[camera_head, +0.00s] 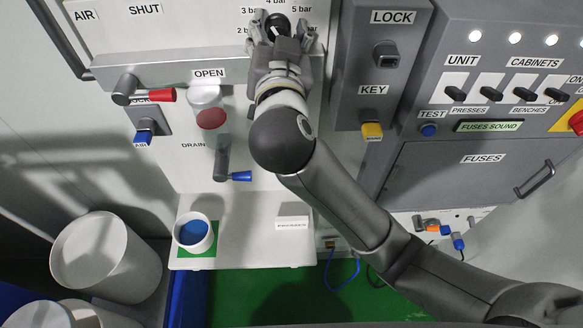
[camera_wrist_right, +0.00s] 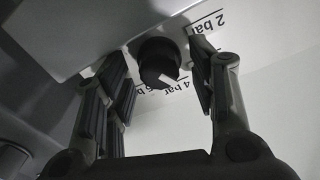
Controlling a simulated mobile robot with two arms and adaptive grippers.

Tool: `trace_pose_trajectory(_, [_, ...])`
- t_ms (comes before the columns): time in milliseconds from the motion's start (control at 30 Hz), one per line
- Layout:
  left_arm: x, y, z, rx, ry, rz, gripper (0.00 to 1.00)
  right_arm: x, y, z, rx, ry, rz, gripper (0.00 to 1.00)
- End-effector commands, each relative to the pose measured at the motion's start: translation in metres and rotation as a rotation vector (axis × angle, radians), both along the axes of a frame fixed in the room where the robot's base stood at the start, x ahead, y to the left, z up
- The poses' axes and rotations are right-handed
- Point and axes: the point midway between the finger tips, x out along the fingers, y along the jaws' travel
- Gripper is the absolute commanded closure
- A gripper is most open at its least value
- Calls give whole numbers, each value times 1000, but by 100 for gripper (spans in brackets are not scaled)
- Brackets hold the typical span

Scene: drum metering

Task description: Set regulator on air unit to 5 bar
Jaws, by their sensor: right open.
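The regulator knob (camera_head: 277,21) is black and sits at the top of the air unit's white panel (camera_head: 180,32) in the head view. Pressure labels ring it; 2, 3, 4 and 5 bar can be made out in part. In the right wrist view the knob (camera_wrist_right: 157,60) shows a white mark on its lower right, towards the 4 bar label (camera_wrist_right: 180,85). My right gripper (camera_head: 279,30) is open, with its fingers apart on either side of the knob. In the wrist view gaps show between knob and fingers (camera_wrist_right: 160,68). The 3 bar label is hidden there. My left gripper is out of view.
The grey lock and key box (camera_head: 358,75) stands close right of my gripper. A white cup (camera_head: 194,233) stands on the lower shelf.

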Motion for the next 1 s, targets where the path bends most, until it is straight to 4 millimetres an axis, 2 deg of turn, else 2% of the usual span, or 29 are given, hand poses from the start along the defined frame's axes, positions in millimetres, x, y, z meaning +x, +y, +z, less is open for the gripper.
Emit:
trace_pose_trajectory(267, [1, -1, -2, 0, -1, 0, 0, -3, 2, -1, -297, -3, 2, 48])
trace_pose_trajectory(767, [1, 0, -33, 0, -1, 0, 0, -106, 2, -2, -280, -1, 5, 48])
trace_pose_trajectory(800, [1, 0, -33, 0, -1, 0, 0, -110, 0, 0, -269, -8, -4, 48])
trace_pose_trajectory(1000, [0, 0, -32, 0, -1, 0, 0, -99, -25, 24, -119, -149, -91, 48])
